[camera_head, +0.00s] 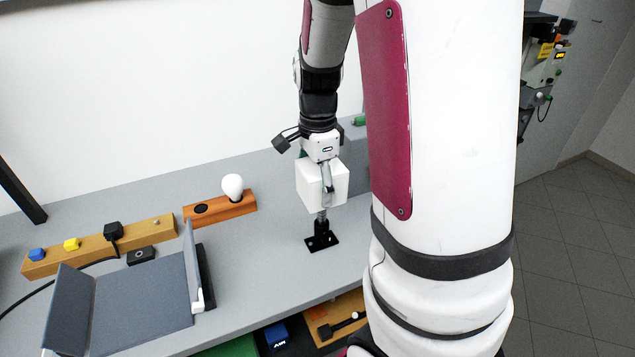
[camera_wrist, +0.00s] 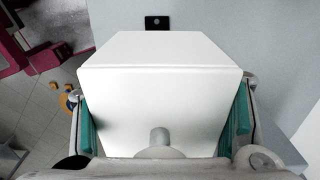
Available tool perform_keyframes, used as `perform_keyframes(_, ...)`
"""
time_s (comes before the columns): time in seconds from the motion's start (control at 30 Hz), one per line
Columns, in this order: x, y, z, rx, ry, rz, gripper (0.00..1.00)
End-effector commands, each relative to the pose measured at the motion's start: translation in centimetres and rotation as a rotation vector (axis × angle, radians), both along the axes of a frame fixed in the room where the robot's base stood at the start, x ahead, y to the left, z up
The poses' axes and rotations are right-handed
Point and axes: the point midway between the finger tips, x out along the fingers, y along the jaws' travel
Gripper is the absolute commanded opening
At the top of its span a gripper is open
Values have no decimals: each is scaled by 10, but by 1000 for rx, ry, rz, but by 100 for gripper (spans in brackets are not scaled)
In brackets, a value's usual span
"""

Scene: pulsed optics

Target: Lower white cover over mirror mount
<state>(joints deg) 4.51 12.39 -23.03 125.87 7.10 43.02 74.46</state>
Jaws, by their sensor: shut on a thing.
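The white cover (camera_head: 311,187) is a box held in my gripper (camera_head: 324,172), above the bench. The mirror mount (camera_head: 321,236) stands on the bench below it, with a black base and a post rising toward the cover's underside. In the wrist view, the white cover (camera_wrist: 160,80) fills the middle between the green finger pads of my gripper (camera_wrist: 162,120). A corner of the mount's black base (camera_wrist: 157,22) shows beyond the cover.
A wooden block with a white bulb (camera_head: 220,207) stands left of the mount. A long wooden strip (camera_head: 95,247) with coloured blocks and a grey folded panel (camera_head: 140,308) lie farther left. The bench (camera_head: 275,277) is clear just around the mount's base.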

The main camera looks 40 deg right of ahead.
Motion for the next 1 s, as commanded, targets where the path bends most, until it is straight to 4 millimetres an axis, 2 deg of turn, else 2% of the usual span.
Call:
perform_keyframes(0.63,0,0,-7,0,1,0,10)
perform_keyframes(0.67,0,0,-6,0,0,0,70)
perform_keyframes(0.7,0,0,-6,0,0,0,79)
perform_keyframes(0.77,0,0,-6,0,0,0,89)
perform_keyframes(1.0,0,0,-6,0,0,0,89)
